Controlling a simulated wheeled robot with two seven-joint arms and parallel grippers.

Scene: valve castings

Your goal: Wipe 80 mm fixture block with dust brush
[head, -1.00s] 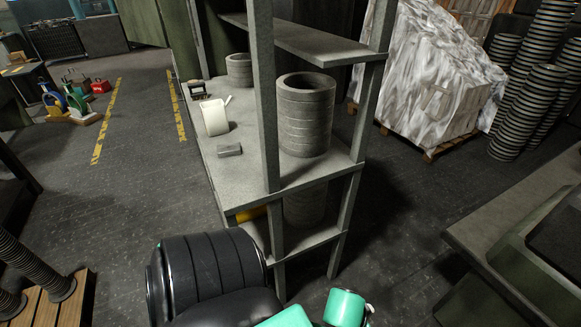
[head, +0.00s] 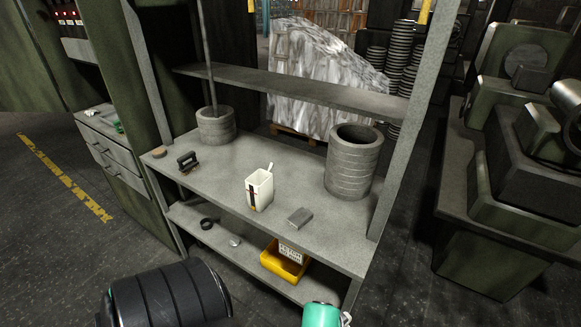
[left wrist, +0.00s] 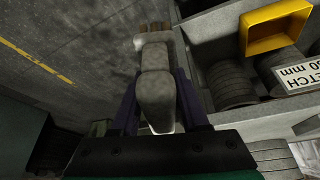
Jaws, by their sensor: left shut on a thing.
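My left gripper (left wrist: 160,105) is shut on the dust brush (left wrist: 157,90) in the left wrist view. The brush has a pale grey, rounded handle between dark blue fingers. Its brown bristles (left wrist: 155,27) point away from my palm, over the dark floor. A small grey block (head: 300,217), likely the fixture block, lies on the rack's upper shelf (head: 230,172) near the front edge in the head view. I cannot read a size on it. The brush and left gripper do not show in the head view. My right gripper is in neither view.
A white cup (head: 258,190) with a stick stands left of the block. Grey cylinders (head: 353,165) stand behind. A black-handled item (head: 187,162) sits farther left. A yellow bin (head: 283,271) with a label is on the lower shelf. Rack posts (head: 415,110) limit the sides.

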